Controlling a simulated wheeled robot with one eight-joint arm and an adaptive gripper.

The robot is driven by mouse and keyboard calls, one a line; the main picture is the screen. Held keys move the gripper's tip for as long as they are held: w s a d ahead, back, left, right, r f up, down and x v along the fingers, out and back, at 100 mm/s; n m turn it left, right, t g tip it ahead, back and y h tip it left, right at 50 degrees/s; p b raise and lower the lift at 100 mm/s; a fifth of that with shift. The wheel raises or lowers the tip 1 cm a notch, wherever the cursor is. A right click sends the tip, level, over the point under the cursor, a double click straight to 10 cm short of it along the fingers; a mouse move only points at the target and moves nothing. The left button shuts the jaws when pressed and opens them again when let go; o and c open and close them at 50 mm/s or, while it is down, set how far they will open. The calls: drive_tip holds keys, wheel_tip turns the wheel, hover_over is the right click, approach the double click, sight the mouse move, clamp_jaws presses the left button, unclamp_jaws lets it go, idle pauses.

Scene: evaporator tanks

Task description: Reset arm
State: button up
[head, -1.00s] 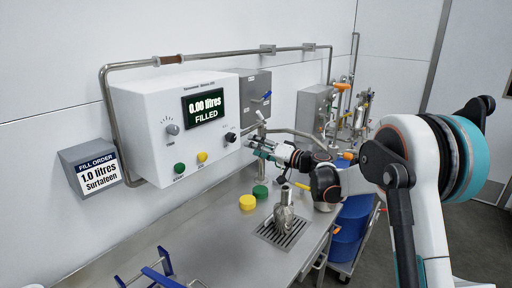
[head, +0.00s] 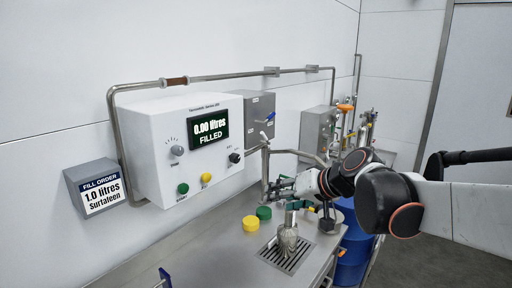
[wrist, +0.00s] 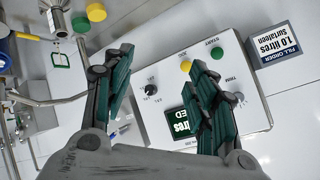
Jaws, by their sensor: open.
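My gripper (wrist: 160,95) is open and empty in the wrist view, its two green-padded fingers apart with the white control box between and behind them. In the head view my gripper (head: 290,196) is small and partly hidden by my arm, above the steel bench near the metal vessel. The control box (head: 150,165) is on the wall, its screen reading 0.00 litres FILLED. It also shows upside down in the wrist view (wrist: 160,70).
A metal vessel (head: 288,232) stands on the drain grate (head: 272,256). A yellow cap (head: 250,223) and a green cap (head: 264,212) lie beside it. A fill order sign (head: 97,188) is on the wall. Blue drums (head: 352,258) stand right of the bench.

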drive_tip(key=s+d+f+h, duration=0.2)
drive_tip(key=s+d+f, duration=0.1)
drive_tip(key=s, duration=0.5)
drive_tip(key=s+d+f+h, duration=0.3)
drive_tip(key=s+d, duration=0.2)
drive_tip(key=s, duration=0.3)
drive_tip(key=s+d+f+m+h, duration=0.1)
drive_tip(key=s+d+f+h, duration=0.1)
drive_tip(key=s+d, duration=0.3)
drive_tip(key=s+f, duration=0.1)
drive_tip(key=s, duration=0.2)
drive_tip(key=shift+s+g, duration=0.3)
drive_tip(key=shift+s, duration=0.05)
